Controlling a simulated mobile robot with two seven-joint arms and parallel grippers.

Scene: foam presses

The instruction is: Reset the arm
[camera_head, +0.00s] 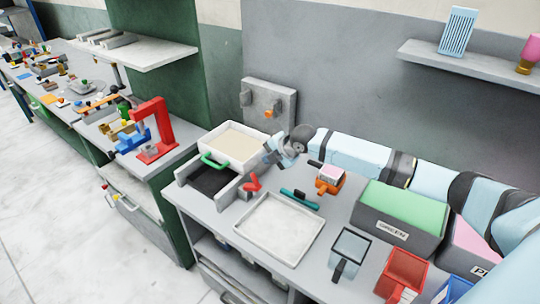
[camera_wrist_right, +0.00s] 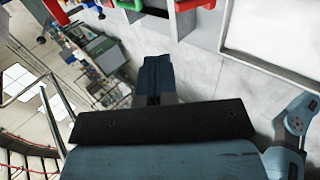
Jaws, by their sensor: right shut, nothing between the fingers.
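My right arm reaches in from the right in the head view and ends at my right gripper (camera_head: 272,157), above the back of the bench, beside the cream-filled white tray. In the right wrist view my right gripper (camera_wrist_right: 155,72) shows its dark fingers shut together with nothing between them. My left gripper is in neither view.
A press with a green handle (camera_head: 213,160) and the cream-filled tray (camera_head: 258,133) stand at the bench's left. An empty white tray (camera_head: 272,228) lies in front.

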